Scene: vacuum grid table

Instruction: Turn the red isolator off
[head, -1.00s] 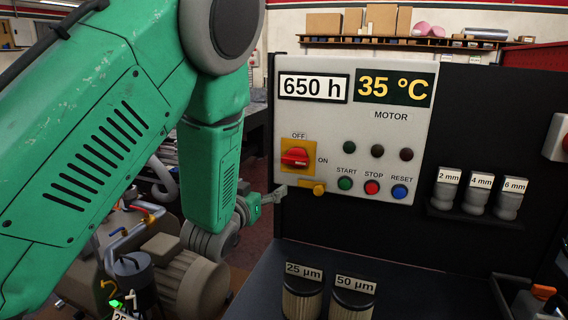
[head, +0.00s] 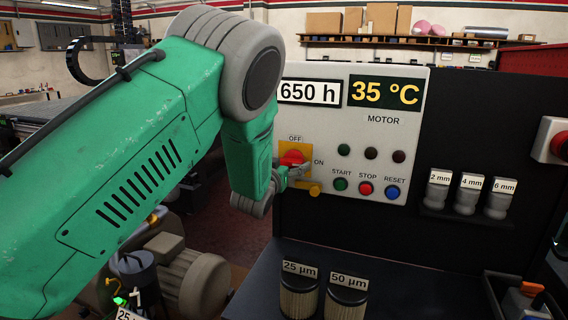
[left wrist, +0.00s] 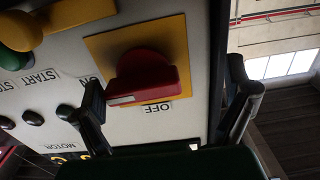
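The red isolator knob (head: 291,157) sits on a yellow plate (head: 283,150) on the panel, with OFF above and ON to its right. My left gripper (head: 297,173) is in front of it and hides its lower part. In the left wrist view the panel appears upside down. There the red knob (left wrist: 142,78) has its grip bar lying across, its white mark at the end on the ON side. The gripper's two fingers (left wrist: 166,82) are open, one on each side of the knob, with gaps to it. My right gripper is not in view.
A yellow lever (head: 313,189) is just below the knob. Green, red (head: 365,188) and blue buttons are to the right. Two filters (head: 345,300) stand on the dark table below. Labelled grey parts (head: 469,195) sit on a small shelf at right.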

